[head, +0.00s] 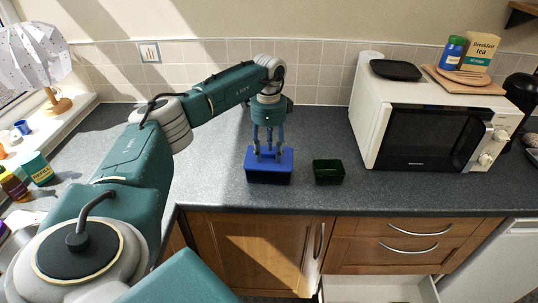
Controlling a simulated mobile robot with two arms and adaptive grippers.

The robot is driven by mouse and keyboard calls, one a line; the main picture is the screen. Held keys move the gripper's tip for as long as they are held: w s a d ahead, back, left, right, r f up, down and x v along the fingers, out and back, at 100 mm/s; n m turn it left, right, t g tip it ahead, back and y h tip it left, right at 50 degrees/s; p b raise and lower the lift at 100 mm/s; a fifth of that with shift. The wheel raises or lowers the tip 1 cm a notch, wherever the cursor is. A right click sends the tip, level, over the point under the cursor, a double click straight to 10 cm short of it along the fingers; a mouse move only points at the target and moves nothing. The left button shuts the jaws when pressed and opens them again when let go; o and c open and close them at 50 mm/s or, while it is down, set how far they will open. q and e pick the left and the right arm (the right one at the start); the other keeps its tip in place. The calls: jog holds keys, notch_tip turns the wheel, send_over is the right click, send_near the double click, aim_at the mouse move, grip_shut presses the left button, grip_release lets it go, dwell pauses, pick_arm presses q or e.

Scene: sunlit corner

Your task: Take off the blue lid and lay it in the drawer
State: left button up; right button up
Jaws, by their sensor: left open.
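The blue lid (284,157) sits on a dark blue box on the grey worktop near its front edge. My left gripper (268,157) points straight down from above, open, with its fingertips at the top of the lid. I cannot tell whether the fingers touch it. The open drawer (433,291) shows at the bottom right, low under the worktop, with a white inside; its front is cut off by the picture edge. My right gripper is not in view.
A dark green open box (328,172) stands just right of the blue box. A white microwave (363,125) stands further right, with a black dish (396,69) on top. My left arm spans the left side. The worktop behind the green box is clear.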

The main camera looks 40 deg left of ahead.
pick_arm(q)
grip_shut()
jog(key=shift+r, duration=0.15)
jog(key=shift+r+b, duration=0.3)
jog(key=shift+r, duration=0.3)
notch_tip(320, 180, up, 10)
jog(key=b, duration=0.2)
notch_tip(320, 180, up, 9)
send_over(270, 153)
jog(key=shift+s+a+f, duration=0.1)
jog(key=shift+a+f, duration=0.05)
jog(key=shift+f, duration=0.05)
